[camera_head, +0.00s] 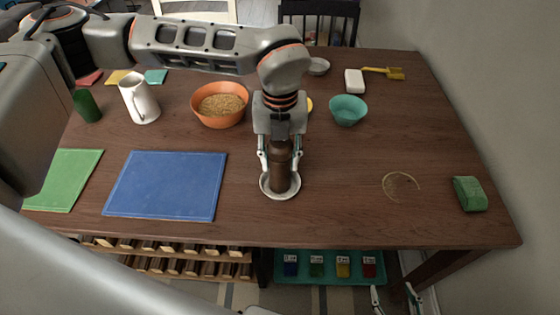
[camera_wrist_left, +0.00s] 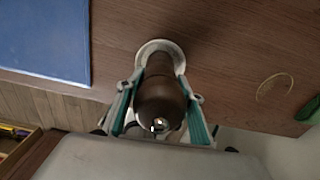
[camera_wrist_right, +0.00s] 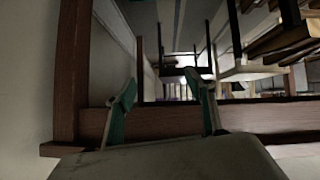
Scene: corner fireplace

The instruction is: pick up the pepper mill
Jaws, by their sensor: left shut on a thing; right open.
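The dark brown pepper mill (camera_head: 280,172) stands upright in a small white dish (camera_head: 281,196) near the front middle of the table. My left gripper (camera_head: 280,160) comes down from above and is shut on the mill, one finger on each side. In the left wrist view the mill's rounded top (camera_wrist_left: 160,105) sits between the fingers, with the white dish (camera_wrist_left: 161,46) around its foot. Whether the mill touches the dish is hard to tell. My right gripper (camera_head: 395,297) is low in front of the table, open and empty; its fingers also show in the right wrist view (camera_wrist_right: 165,105).
An orange bowl (camera_head: 221,104) of grain, a white pitcher (camera_head: 139,100) and a blue mat (camera_head: 167,185) are to the left. A teal bowl (camera_head: 348,110) is behind right. A green block (camera_head: 469,194) lies near the right edge. The table right of the dish is mostly clear.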

